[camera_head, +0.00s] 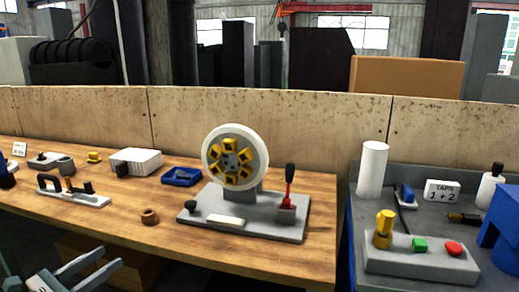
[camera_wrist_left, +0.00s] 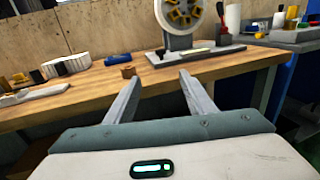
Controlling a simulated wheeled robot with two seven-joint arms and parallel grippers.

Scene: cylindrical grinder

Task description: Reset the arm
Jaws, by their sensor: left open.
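My left gripper (camera_head: 88,272) shows at the bottom left of the head view, in front of the workbench's near edge and lower than its top. Its two fingers are apart with nothing between them. In the left wrist view the gripper (camera_wrist_left: 157,85) points toward the wooden workbench (camera_wrist_left: 90,100), fingers spread and empty. The cylindrical grinder (camera_head: 235,165), a white wheel with yellow blocks on a grey base, stands on the bench; it also shows in the left wrist view (camera_wrist_left: 183,20). My right gripper is in neither view.
At right, a grey table holds a button box (camera_head: 420,262) and white cylinder (camera_head: 372,168). A low wooden wall (camera_head: 290,125) runs behind.

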